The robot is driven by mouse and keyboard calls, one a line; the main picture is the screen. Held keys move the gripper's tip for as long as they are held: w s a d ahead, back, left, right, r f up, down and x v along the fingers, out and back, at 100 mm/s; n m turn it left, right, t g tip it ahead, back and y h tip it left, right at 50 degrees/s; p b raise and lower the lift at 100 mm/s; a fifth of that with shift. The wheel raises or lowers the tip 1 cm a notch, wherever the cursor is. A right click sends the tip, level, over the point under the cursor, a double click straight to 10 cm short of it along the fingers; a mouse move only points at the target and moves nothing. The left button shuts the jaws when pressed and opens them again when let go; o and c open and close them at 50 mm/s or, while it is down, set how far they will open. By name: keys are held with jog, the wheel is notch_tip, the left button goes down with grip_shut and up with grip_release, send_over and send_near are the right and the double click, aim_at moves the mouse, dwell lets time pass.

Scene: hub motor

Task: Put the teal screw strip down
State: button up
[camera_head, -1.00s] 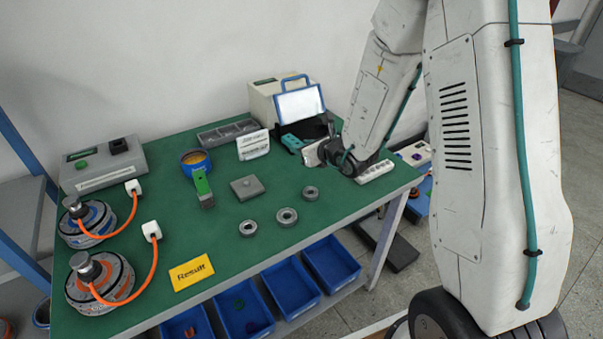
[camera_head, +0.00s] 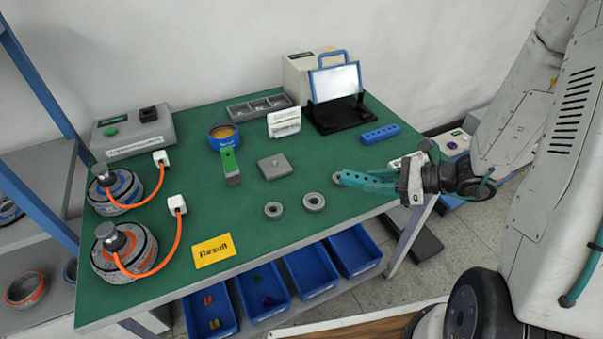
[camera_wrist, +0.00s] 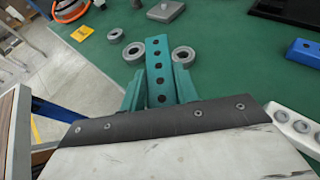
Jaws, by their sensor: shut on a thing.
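The teal screw strip (camera_head: 362,179) is a bar with a row of holes, held by my gripper (camera_head: 384,181) near the table's right front edge. In the wrist view the strip (camera_wrist: 156,68) stands out forward between the two teal fingers (camera_wrist: 156,92), which are shut on it. Its tip is between two grey rings. I cannot tell how far it is above the green table (camera_head: 225,270). A blue strip (camera_head: 380,134) and a white strip (camera_wrist: 292,126) lie to the right in the wrist view.
Grey rings (camera_head: 314,202) (camera_head: 273,210) lie left of the strip; another (camera_head: 338,178) is partly hidden by its tip. A grey block (camera_head: 274,167) and a black stand with a screen (camera_head: 338,85) are behind. Blue bins (camera_head: 308,270) sit below the table. Bare green top shows ahead of the blue strip.

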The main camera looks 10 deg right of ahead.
send_over(334, 169)
jog(key=shift+f, duration=2.4)
jog(key=shift+f, duration=0.15)
jog(key=o, duration=1)
